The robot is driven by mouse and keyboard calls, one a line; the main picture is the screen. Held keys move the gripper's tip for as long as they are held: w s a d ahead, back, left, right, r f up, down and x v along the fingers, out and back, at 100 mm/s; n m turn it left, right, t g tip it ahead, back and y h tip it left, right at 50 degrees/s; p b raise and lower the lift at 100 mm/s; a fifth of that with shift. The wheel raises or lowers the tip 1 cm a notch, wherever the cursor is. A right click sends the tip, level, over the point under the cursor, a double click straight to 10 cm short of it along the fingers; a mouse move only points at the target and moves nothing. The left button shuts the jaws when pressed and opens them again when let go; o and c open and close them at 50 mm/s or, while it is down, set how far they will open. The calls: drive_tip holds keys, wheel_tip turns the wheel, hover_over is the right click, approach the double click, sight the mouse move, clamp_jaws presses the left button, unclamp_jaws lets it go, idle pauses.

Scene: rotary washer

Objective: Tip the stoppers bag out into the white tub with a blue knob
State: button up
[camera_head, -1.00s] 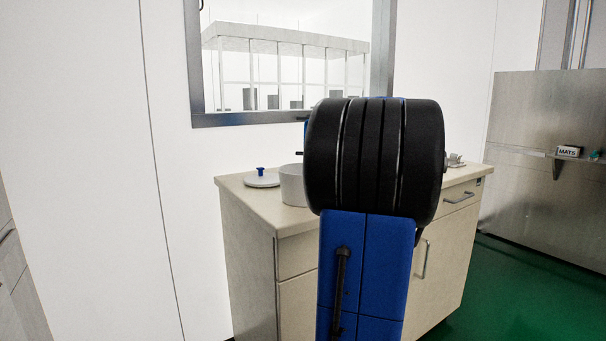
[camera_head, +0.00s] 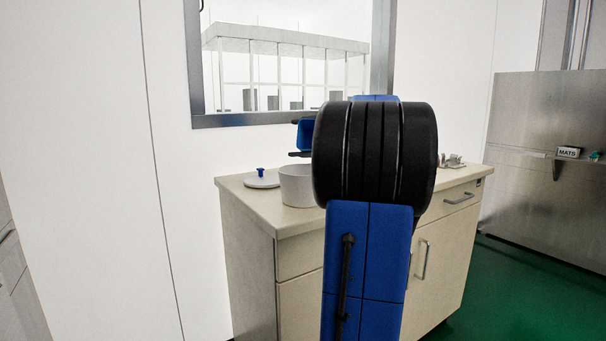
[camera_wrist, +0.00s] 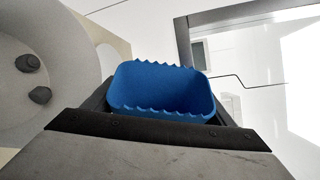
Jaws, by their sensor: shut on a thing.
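The blue stoppers bag (camera_wrist: 162,88) is in my gripper (camera_wrist: 160,122) in the wrist view. Its wavy-edged mouth is open toward the camera, and I see no stoppers in the part of its inside that shows. The white tub (camera_head: 296,187) stands on the counter, partly behind my arm; its round wall also shows at the left of the wrist view (camera_wrist: 75,75). Two dark stoppers (camera_wrist: 33,78) lie inside the tub. The lid with a blue knob (camera_head: 262,179) lies on the counter left of the tub. In the head view my arm hides most of the gripper.
The beige counter (camera_head: 245,193) stands against a white wall below a window. Small metal items (camera_head: 452,160) are on its right end, right of my arm. A shelf marked MATS (camera_head: 568,152) is at the far right. Open green floor lies right of the cabinet.

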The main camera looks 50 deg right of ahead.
sight(303, 142)
drive_tip(key=shift+s+d+r+m, duration=0.1)
drive_tip(key=shift+s+d+m, duration=0.05)
drive_tip(key=shift+s+d, duration=0.35)
drive_tip(key=shift+s+d+r+m, duration=0.15)
drive_tip(key=shift+s+d, duration=0.1)
drive_tip(key=shift+s, duration=0.35)
drive_tip(key=w+a+f+m+g, duration=0.2)
drive_tip(key=w+a+m, duration=0.1)
drive_tip(key=w, duration=0.2)
drive_tip(key=shift+m+y, duration=0.4)
drive_tip(key=shift+y, duration=0.3)
drive_tip(key=s+d, duration=0.4)
drive_tip(key=shift+s+r+b, duration=0.15)
drive_tip(key=shift+s+b, duration=0.05)
drive_tip(key=shift+b, duration=0.15)
drive_tip(key=w+a+m, duration=0.1)
drive_tip(key=w+a, duration=0.1)
drive_tip(key=w, duration=0.3)
drive_tip(key=d+f+m, duration=0.1)
drive_tip(key=d+m+g+y, duration=0.1)
drive_tip(key=d, duration=0.1)
drive_tip(key=d+f+m+g+y, duration=0.1)
drive_tip(key=shift+s+d+f, duration=0.2)
drive_tip(key=shift+s+f, duration=0.05)
drive_tip(key=shift+f, duration=0.05)
drive_tip(key=shift+s+d+r+m+g+y, duration=0.3)
drive_tip(key=shift+s+d+r+m, duration=0.3)
drive_tip(key=shift+s+d+r, duration=0.4)
drive_tip(key=shift+s+a+f, duration=0.1)
drive_tip(key=shift+f, duration=0.05)
